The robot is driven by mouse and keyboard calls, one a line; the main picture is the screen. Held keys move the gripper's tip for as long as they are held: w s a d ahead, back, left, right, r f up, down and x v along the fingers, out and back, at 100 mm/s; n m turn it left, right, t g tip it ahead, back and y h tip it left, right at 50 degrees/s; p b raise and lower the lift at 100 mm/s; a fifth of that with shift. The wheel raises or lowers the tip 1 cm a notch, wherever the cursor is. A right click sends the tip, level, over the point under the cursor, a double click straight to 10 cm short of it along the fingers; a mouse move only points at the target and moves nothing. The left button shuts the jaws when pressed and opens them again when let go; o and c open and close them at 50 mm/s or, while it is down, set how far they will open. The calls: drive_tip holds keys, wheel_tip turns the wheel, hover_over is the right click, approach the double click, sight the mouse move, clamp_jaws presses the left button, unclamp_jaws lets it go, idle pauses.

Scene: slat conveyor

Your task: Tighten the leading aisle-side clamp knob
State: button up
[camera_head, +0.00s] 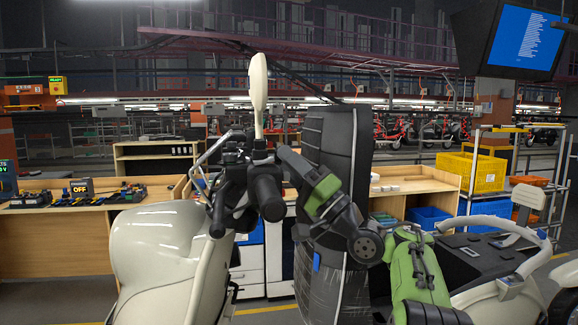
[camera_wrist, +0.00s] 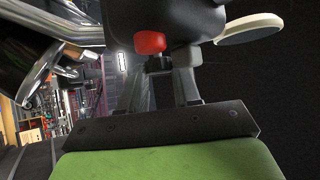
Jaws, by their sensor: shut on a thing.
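A cream scooter (camera_head: 165,255) stands before me. Its dark handlebar (camera_head: 268,195) and cream mirror (camera_head: 258,88) are in the middle of the head view. My gripper (camera_head: 284,158) is up beside the handlebar, largely merged with the dark parts there. In the wrist view, the fingers of my gripper (camera_wrist: 161,72) are closed around a small dark part (camera_wrist: 160,65) under a dark housing (camera_wrist: 165,18). A red piece (camera_wrist: 150,42) sits on the housing just above them. The mirror shows at upper right (camera_wrist: 248,28). I cannot make out a clamp knob clearly.
A wooden workbench (camera_head: 60,240) with small parts stands behind on the left. A yellow crate (camera_head: 470,170) and blue bins (camera_head: 428,217) are at right. The scooter's seat and rear rail (camera_head: 505,235) fill the lower right. A monitor (camera_head: 522,40) hangs above.

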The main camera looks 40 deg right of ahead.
drive_tip(key=shift+f, duration=0.1)
drive_tip(key=o, duration=1.1)
drive_tip(key=shift+c, duration=0.2)
drive_tip(key=b+v, duration=1.1)
drive_tip(key=v, duration=0.4)
drive_tip(key=shift+s, duration=0.3)
drive_tip(key=shift+d+f, duration=0.1)
drive_tip(key=shift+d, duration=0.05)
